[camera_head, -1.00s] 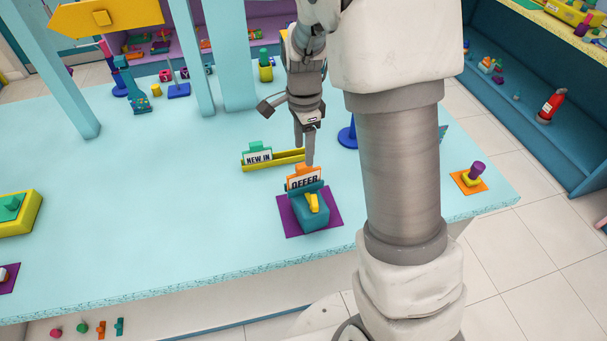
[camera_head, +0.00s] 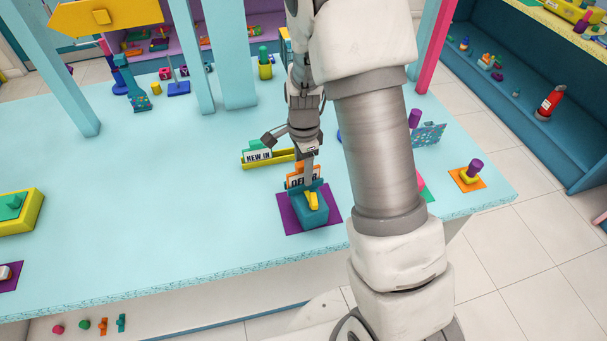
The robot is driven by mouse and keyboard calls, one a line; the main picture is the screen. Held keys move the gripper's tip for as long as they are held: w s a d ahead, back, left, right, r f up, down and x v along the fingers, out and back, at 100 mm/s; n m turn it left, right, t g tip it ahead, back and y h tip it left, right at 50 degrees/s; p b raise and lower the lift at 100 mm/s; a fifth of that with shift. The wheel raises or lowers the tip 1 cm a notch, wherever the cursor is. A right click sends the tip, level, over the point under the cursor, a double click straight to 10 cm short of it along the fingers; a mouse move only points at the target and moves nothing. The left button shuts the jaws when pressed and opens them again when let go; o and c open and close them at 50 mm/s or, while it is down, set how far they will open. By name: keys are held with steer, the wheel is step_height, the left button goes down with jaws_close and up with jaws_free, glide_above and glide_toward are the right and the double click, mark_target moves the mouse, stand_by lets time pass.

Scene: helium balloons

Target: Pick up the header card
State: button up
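An orange card (camera_head: 297,182) lettered "OFFER" stands upright at the back of a teal block (camera_head: 312,214) with a yellow piece (camera_head: 312,201) on its front. The block sits on a purple mat (camera_head: 289,220). A green-topped card (camera_head: 257,155) lettered "NEW IN" stands in a yellow rail (camera_head: 280,158) behind it. I cannot tell which card is the header card. My gripper (camera_head: 287,160) is open, its fingers spread. One finger points down in front of the "OFFER" card and hides part of its lettering; I cannot tell whether it touches. The other finger is near the "NEW IN" card.
My arm covers the table's right-centre. A purple-topped peg on an orange mat (camera_head: 461,184) and a patterned teal piece (camera_head: 429,134) are on the right. A yellow box (camera_head: 30,215) is at the left edge. Light blue posts (camera_head: 192,60) rise at the back. The left-centre table is clear.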

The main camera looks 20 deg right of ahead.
jaws_close()
steer(key=shift+r, duration=0.15)
steer(key=shift+r, duration=0.55)
step_height(320, 180, up, 2)
steer(key=shift+r+b, duration=0.2)
steer(key=shift+b, duration=0.1)
steer(key=s+d+r+b, duration=0.1)
steer(key=s+d+r, duration=0.3)
steer(key=d+r, duration=0.3)
steer(key=d, duration=0.4)
steer(key=shift+r+b, duration=0.15)
steer(key=shift+b, duration=0.2)
steer(key=shift+s, duration=0.1)
steer(key=c, duration=0.6)
jaws_free()
jaws_close()
